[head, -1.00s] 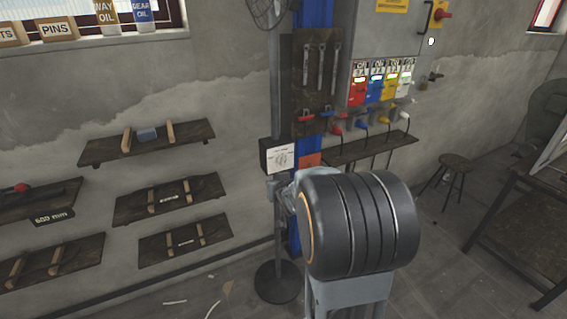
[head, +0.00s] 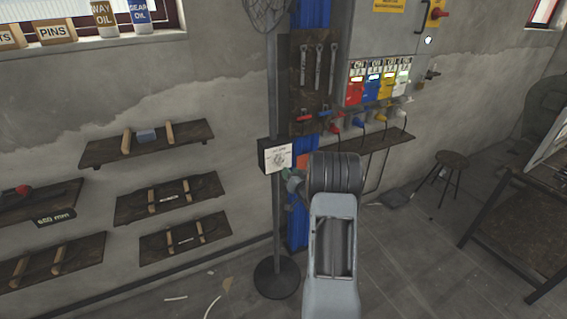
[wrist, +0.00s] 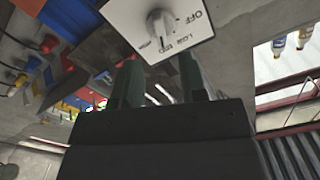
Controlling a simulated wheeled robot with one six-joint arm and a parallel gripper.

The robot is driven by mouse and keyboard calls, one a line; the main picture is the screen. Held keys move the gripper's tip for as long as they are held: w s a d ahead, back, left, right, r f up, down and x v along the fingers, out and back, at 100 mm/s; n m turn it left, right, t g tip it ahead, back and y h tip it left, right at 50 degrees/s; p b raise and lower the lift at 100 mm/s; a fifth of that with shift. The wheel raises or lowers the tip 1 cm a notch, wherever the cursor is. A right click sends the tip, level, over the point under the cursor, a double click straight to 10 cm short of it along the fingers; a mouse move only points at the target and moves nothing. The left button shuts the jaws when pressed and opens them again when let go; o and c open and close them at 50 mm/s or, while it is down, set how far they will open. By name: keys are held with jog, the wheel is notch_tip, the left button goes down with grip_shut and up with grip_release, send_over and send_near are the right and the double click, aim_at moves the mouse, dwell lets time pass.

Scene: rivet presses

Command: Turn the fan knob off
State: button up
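The fan's control box (head: 276,156), with a white dial face, is mounted on the fan stand in the head view. The wrist view shows its white plate and the light knob (wrist: 160,24). "OFF" is printed to the right of the knob and "LOW" below right; the exact knob setting is hard to read. My gripper (wrist: 158,64) has two green fingers apart with nothing between them. They point toward the plate's lower edge, short of the knob. In the head view my gripper (head: 288,178) is just below and right of the box, partly hidden by my arm.
The fan head (head: 268,12) is cut off at the top. Its pole rises from a round base (head: 277,278). A tool board (head: 313,70) and blue column stand right behind it, with coloured switches (head: 378,82) and plugs farther right. Wall shelves (head: 148,145) are to the left.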

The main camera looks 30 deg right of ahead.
aim_at(282, 163)
jog(key=w, duration=0.2)
jog(key=w+p, duration=0.1)
jog(key=w, duration=0.3)
jog(key=shift+w+d, duration=0.35)
jog(key=shift+d, duration=0.05)
jog(key=shift+c, duration=0.3)
grip_shut()
